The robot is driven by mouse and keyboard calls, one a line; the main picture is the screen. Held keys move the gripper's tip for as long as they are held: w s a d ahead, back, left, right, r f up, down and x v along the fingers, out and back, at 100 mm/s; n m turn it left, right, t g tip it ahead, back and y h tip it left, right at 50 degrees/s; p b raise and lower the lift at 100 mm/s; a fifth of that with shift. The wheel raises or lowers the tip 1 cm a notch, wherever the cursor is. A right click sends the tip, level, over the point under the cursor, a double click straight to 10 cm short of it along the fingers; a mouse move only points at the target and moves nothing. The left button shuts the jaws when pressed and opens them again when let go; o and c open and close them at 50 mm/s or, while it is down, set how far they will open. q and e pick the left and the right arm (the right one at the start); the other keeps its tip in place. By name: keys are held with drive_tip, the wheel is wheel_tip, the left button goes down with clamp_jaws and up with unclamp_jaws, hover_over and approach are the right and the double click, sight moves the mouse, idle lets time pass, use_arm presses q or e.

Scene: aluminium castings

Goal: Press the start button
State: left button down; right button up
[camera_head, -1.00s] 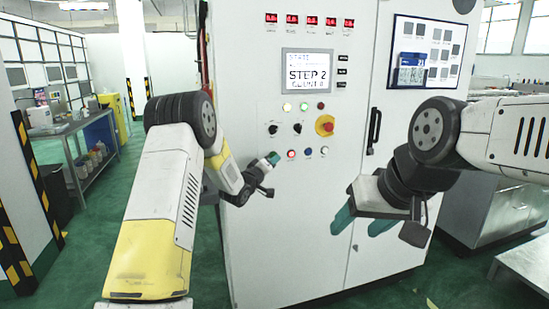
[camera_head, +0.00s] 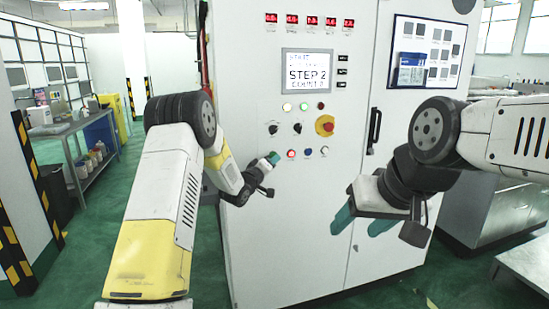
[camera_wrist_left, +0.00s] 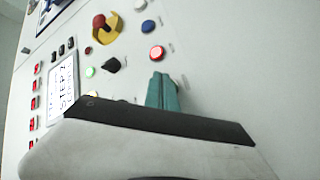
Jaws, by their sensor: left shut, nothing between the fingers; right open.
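The control panel on the white cabinet (camera_head: 268,215) carries a lower row of buttons: a red button (camera_head: 291,154), a blue button (camera_head: 308,151) and a white button (camera_head: 324,150). My left gripper (camera_head: 273,158) is shut and empty, its teal fingertips at the panel just left of the red button. In the left wrist view the fingers (camera_wrist_left: 162,91) point at the panel beside the red button (camera_wrist_left: 157,53). They hide the spot in front of them; I cannot read which button is the start button, nor tell whether they touch. My right gripper (camera_head: 358,222) is open and empty before the cabinet.
Above are black selector knobs (camera_head: 298,128), a red emergency stop on yellow (camera_head: 325,125), small lamps including a green lamp (camera_head: 304,106), and a display (camera_head: 307,69) reading "STEP 2". A black door handle (camera_head: 374,130) is near my right arm. A shelf bench (camera_head: 92,150) stands at left.

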use_arm(q)
drive_tip(key=shift+w, duration=0.1)
drive_tip(key=shift+w+a, duration=0.1)
drive_tip(key=shift+w, duration=0.2)
